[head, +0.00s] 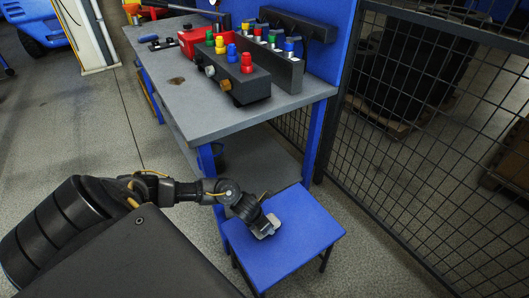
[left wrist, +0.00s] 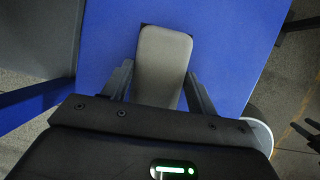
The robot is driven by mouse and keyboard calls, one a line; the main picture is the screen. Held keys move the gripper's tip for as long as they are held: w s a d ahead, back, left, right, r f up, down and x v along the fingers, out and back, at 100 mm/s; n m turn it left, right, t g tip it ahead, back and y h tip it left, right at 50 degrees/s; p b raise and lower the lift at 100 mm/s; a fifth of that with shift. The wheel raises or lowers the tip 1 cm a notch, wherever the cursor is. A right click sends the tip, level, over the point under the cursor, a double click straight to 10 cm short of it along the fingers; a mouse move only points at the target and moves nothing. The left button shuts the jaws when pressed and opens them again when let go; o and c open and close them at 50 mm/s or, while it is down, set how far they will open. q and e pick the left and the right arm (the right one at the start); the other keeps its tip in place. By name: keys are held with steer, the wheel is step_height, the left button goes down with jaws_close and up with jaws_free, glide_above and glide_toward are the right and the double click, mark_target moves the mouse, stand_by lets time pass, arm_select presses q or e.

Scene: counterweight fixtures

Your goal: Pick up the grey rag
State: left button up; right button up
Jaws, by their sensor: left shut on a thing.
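The grey rag (left wrist: 163,55) shows in the left wrist view as a flat, rounded grey strip between my two fingers, over the blue stool top. My left gripper (left wrist: 158,82) is shut on it, with a finger along each side. In the head view the left gripper (head: 264,230) points down at the blue stool (head: 290,245), and a pale grey bit of the rag (head: 273,221) shows beside it. Whether the rag still touches the stool top I cannot tell.
A grey-topped workbench (head: 205,115) stands behind the stool, with a dark block (head: 258,88) of coloured knobs and a red bin (head: 193,42) on it. A black mesh fence (head: 400,160) runs along the right. The floor at left is open.

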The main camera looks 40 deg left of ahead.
arm_select(q)
step_height(320, 180, up, 8)
steer(key=shift+f+p, duration=0.15)
steer(key=shift+p, duration=0.75)
steer(key=shift+r, duration=0.35)
arm_select(e)
steer(key=s+d+f, duration=0.2)
steer(key=s+f, duration=0.2)
steer(key=s, duration=0.1)
steer(key=shift+s+d, duration=0.15)
steer(key=shift+d, duration=0.25)
